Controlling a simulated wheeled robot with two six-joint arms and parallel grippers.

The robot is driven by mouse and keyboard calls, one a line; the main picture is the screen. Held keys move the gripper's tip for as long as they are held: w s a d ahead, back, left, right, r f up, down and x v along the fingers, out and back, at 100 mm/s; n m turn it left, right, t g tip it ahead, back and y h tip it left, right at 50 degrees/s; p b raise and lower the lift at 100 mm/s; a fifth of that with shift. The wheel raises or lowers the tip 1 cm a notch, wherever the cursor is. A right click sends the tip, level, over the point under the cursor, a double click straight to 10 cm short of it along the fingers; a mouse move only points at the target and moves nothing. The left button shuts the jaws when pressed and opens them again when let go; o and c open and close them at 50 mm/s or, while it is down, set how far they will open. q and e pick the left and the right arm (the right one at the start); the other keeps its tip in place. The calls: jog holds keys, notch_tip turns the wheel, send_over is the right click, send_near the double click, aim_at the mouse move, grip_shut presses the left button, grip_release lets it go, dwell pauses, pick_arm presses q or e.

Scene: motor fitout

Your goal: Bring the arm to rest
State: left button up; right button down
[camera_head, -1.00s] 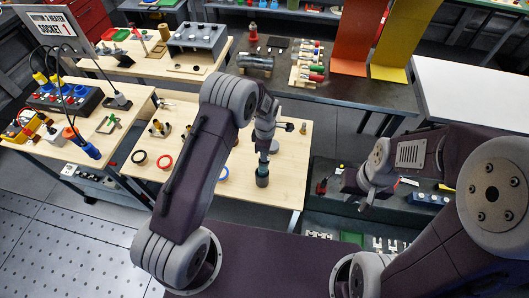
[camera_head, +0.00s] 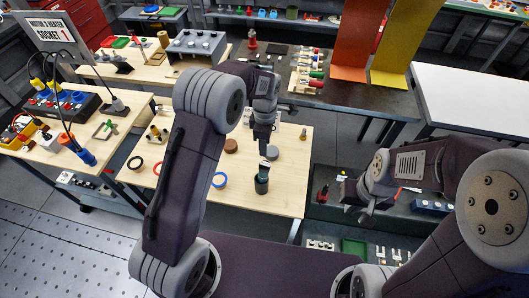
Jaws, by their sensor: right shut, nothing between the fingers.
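My left arm reaches over the middle light-wood table (camera_head: 290,195), with its wrist bent down. Its left gripper (camera_head: 265,146) points down above a dark upright cylinder (camera_head: 262,185) that has a small grey piece on top. The fingertips are too small to tell whether they are open or touch that piece. My right arm is folded in from the right. Its right gripper (camera_head: 367,214) is shut and empty, hanging over the dark low bench at the right.
A socket panel (camera_head: 62,102) with cables stands at the left. The dark low bench holds a red-handled tool (camera_head: 322,193). A white table (camera_head: 465,95) at the right is bare.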

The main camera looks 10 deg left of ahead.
pick_arm(q)
jog(key=shift+w, duration=0.1)
dwell(0.3)
jog(key=s+a+f+m+b, duration=0.2)
jog(key=s+a+m+b, duration=0.1)
jog(key=s+m, duration=0.2)
jog(key=s+a+f+m+b, duration=0.3)
jog(key=s+m, duration=0.3)
jog(key=s, duration=0.2)
jog(key=s+a+f+m+t+b, duration=0.1)
jog(key=s+a+f+m+b, duration=0.2)
jog(key=s+m+b, duration=0.2)
jog(key=shift+s+f+m, duration=0.25)
jog(key=shift+s+m, duration=0.45)
